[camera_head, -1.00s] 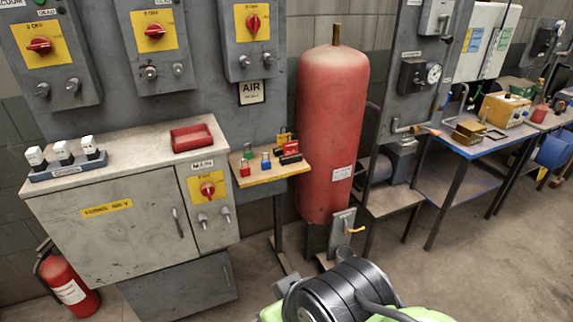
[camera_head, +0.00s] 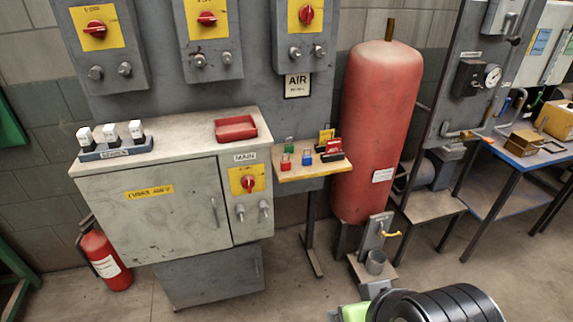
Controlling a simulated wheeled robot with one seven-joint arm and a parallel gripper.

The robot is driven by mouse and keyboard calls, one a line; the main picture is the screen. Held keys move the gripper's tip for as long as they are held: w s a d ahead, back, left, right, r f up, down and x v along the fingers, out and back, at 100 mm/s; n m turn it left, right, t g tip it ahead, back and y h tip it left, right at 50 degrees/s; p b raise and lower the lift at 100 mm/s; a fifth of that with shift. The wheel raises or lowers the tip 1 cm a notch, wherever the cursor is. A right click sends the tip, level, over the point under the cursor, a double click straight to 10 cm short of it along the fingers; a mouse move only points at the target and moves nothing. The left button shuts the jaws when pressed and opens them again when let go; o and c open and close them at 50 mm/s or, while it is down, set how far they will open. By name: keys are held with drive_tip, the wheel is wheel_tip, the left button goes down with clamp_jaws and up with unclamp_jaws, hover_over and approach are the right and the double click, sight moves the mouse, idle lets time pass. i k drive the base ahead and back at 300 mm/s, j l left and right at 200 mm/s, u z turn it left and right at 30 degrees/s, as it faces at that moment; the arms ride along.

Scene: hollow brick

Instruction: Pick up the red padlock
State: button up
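The red padlock (camera_head: 285,162) stands at the front left of a small yellow-topped shelf (camera_head: 315,171), to the right of the grey cabinet. A green padlock (camera_head: 290,145) is behind it and a blue padlock (camera_head: 307,156) is just to its right. More red and yellow pieces (camera_head: 330,146) with a dark base stand at the shelf's right end. My gripper is not in view. Only a dark and green part of my arm shows at the bottom right, well apart from the shelf.
The grey cabinet (camera_head: 147,210) bears a red tray (camera_head: 236,128) and a rack of white-topped items (camera_head: 115,148). A large red tank (camera_head: 378,130) stands right of the shelf. A fire extinguisher (camera_head: 103,256) is at left. Floor (camera_head: 300,296) before the shelf is clear.

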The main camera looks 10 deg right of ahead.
sight(285, 166)
drive_tip(key=i+j+u, duration=0.15)
drive_tip(key=i+u, duration=0.65)
drive_tip(key=i+l+u, duration=0.1)
drive_tip(key=i+u, duration=0.3)
